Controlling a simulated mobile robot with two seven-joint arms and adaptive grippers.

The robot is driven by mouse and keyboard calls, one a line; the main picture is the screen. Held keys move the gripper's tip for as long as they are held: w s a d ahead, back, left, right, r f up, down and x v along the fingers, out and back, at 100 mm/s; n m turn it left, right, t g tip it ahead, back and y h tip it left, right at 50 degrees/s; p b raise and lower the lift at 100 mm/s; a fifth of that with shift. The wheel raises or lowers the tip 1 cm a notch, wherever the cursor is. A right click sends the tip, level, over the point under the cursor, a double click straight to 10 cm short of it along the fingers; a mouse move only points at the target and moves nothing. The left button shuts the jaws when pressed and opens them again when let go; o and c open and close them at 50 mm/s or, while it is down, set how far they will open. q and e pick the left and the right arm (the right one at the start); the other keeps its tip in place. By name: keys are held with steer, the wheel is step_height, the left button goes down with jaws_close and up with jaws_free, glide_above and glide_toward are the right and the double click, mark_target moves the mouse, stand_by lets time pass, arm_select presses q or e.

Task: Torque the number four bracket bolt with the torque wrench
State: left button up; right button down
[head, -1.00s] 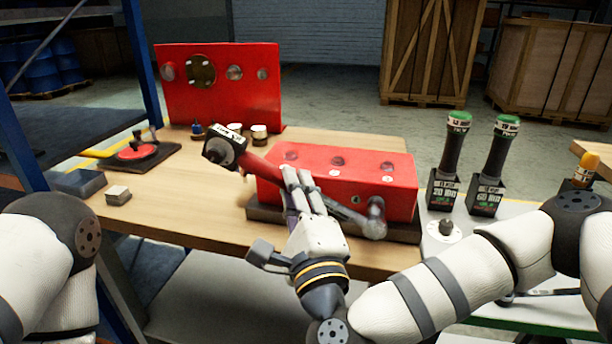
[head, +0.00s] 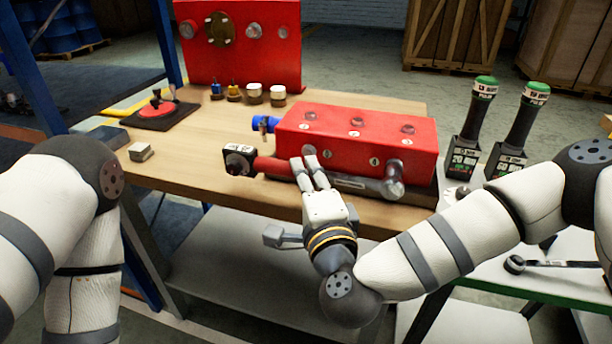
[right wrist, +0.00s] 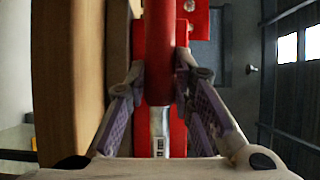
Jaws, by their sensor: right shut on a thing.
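The torque wrench has a red handle (head: 274,166), a black box at its left end and a silver shaft (head: 350,183). My right gripper (head: 309,170) is shut on it. The wrench lies nearly level along the front of the red block (head: 350,140), its head (head: 393,185) at the block's right front corner. Whether it seats on a bolt there I cannot tell. In the right wrist view the red handle (right wrist: 160,50) runs between the fingers. The block carries several round bolts and small number labels, too small to read surely. My left gripper is out of view.
A red upright panel (head: 275,50) stands at the back, with small blue, yellow and white-topped pieces before it. A blue cylinder (head: 264,123) sits behind the block's left end. Two green-topped black tools (head: 468,120) stand at right.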

steer(key=shift+w+d+r, duration=0.1)
steer(key=shift+w+d, duration=0.05)
steer(key=shift+w, duration=0.4)
stand_by(0.5)
steer(key=shift+r, duration=0.1)
steer(key=shift+d+r+m+t, duration=0.1)
steer(key=shift+r+m+t, duration=0.4)
steer(key=shift+r+m, duration=0.5)
steer(key=shift+s+d+r+m+t, duration=0.15)
steer(key=shift+r+m+t, duration=0.1)
steer(key=shift+r+m, duration=0.25)
steer(key=shift+w+d+r+m+t, duration=0.1)
steer(key=shift+r+m+t, duration=0.2)
steer(key=shift+r, duration=0.35)
steer(key=shift+s+d+r+m+t+h, duration=0.2)
steer(key=shift+d+r+m+t, duration=0.15)
steer(key=shift+r+m, duration=0.35)
steer(key=shift+s+d+r+m+t+h, duration=0.1)
steer(key=shift+d+r+m+t+h, duration=0.15)
steer(key=shift+r+m, duration=0.45)
steer(key=shift+s+d+r+m+t+h, duration=0.15)
steer(key=shift+d+r+m+t+h, duration=0.2)
steer(key=shift+d+r+m, duration=0.35)
steer(key=shift+s+d+r+m+t+h, duration=0.2)
steer(key=shift+d+r+m+t, duration=0.2)
steer(key=shift+r+m, duration=0.6)
steer(key=shift+w+f, duration=0.1)
steer(key=shift+f, duration=0.25)
